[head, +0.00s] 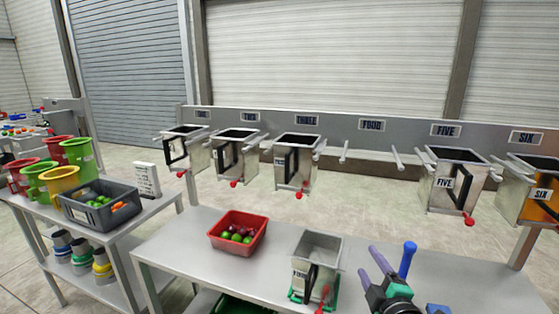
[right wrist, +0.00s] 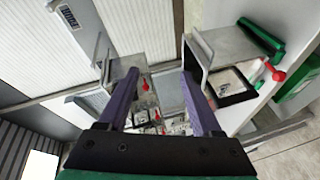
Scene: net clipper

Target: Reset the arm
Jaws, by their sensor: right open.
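My right gripper (head: 367,259) has purple fingers and is at the lower right of the head view, above the front table. It is open and empty, beside the metal bin labelled FOUR (head: 327,249) and apart from it. In the right wrist view my right gripper (right wrist: 160,75) shows its two fingers spread, with nothing between them. The FOUR bin stands upright on the table on a green base (head: 335,290), with a black handle and a red knob in front. My left gripper is not in view.
Metal bins hang on the rail (head: 290,122); the place under the FOUR label (head: 372,125) has only bare pegs. A red tray (head: 238,232) of green and dark red items is on the front table (head: 180,258). A grey crate (head: 100,207) and coloured buckets stand left.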

